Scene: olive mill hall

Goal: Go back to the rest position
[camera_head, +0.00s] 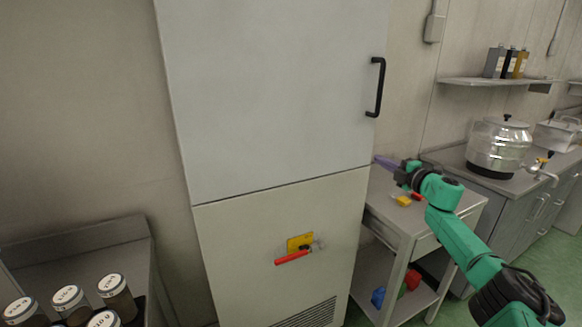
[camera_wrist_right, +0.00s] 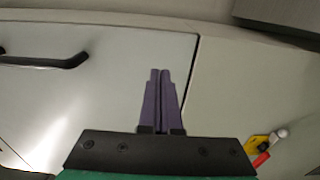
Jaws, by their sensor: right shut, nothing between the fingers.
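My right arm, green and black, comes in from the lower right in the head view. Its gripper (camera_head: 385,162) has purple fingers and is in front of the right edge of a tall white cabinet (camera_head: 270,90), near the seam between its upper door and lower panel. In the right wrist view the two purple fingers (camera_wrist_right: 160,95) lie together with nothing between them. The black door handle (camera_head: 377,87) is above the gripper, and it also shows in the wrist view (camera_wrist_right: 45,62). My left gripper is not in view.
A yellow plate with a red-handled valve (camera_head: 293,258) sits on the lower panel. A grey side table (camera_head: 400,225) with small items stands right of the cabinet. Dark jars with white lids (camera_head: 115,290) stand at lower left.

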